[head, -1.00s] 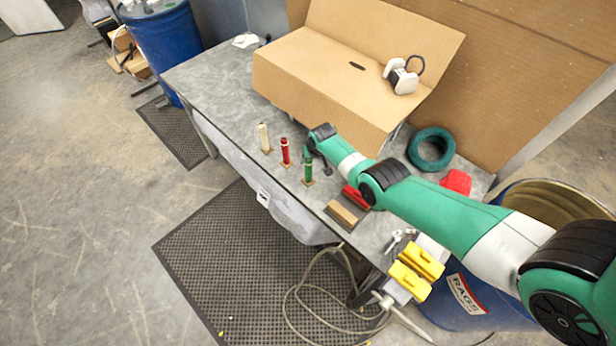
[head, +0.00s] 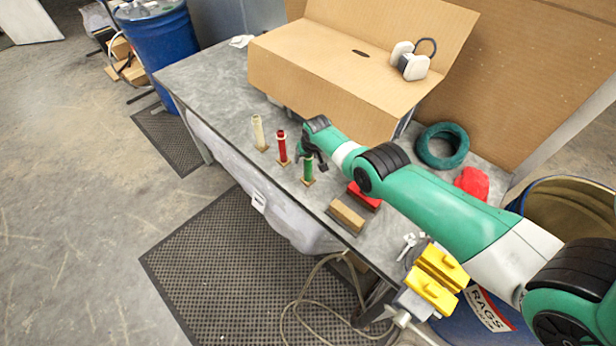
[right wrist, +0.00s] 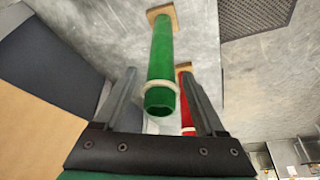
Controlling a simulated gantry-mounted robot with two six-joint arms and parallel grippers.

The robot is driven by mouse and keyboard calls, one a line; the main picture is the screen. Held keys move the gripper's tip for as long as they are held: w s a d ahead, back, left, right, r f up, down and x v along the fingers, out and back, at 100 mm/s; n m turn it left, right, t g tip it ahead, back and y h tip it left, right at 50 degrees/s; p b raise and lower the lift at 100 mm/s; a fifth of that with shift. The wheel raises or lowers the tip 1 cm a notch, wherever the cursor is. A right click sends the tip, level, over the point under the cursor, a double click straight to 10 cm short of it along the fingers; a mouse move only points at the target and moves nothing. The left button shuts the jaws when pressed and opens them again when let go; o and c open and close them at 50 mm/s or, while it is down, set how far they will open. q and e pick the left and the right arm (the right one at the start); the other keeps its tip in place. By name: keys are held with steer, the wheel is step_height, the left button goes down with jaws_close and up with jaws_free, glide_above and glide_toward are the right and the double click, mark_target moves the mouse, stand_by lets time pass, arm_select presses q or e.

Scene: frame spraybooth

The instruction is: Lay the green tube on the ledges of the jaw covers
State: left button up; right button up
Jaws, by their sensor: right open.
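The green tube (head: 308,168) stands upright on a small wooden base on the grey table, at the right end of a row of tubes. In the right wrist view the green tube (right wrist: 161,65) lies between the two dark fingers, with a pale ring near its open end. My right gripper (head: 297,160) is open, close to the green tube; the wrist view shows gaps beside the tube (right wrist: 160,85). The yellow jaw covers (head: 436,280) sit on a vise at the table's front right corner. My left gripper is not in view.
A red tube (head: 282,148) and a cream tube (head: 259,132) stand left of the green one. A wooden-faced block (head: 347,215) and red block (head: 363,196) lie near the front edge. A large cardboard box (head: 330,85) stands behind.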

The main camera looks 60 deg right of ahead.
steer(key=shift+w, duration=0.1)
steer(key=shift+f, duration=0.1)
jaws_close()
stand_by(0.3)
stand_by(1.0)
